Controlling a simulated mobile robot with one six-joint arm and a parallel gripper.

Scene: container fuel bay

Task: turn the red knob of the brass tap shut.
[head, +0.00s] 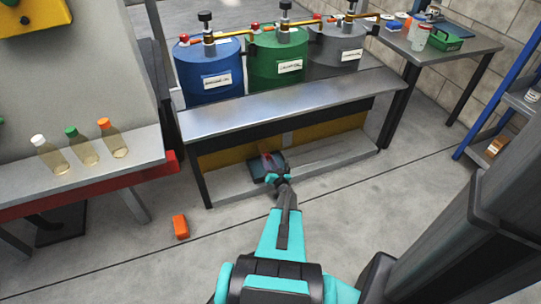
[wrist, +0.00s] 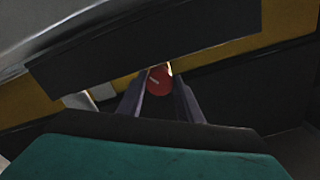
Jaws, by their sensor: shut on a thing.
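The red knob (wrist: 158,81) shows in the wrist view between the two dark fingers of my gripper (wrist: 159,88). A short pale mark is on its face, slanting. My gripper is shut on the knob, with one finger on each side. In the head view my gripper (head: 270,168) reaches in low under the front of the metal bench, and the knob is hardly to be made out there. The body of the brass tap is mostly hidden behind the knob and fingers.
Several bottles stand on a left shelf (head: 130,148). An orange object (head: 180,226) lies on the open floor.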

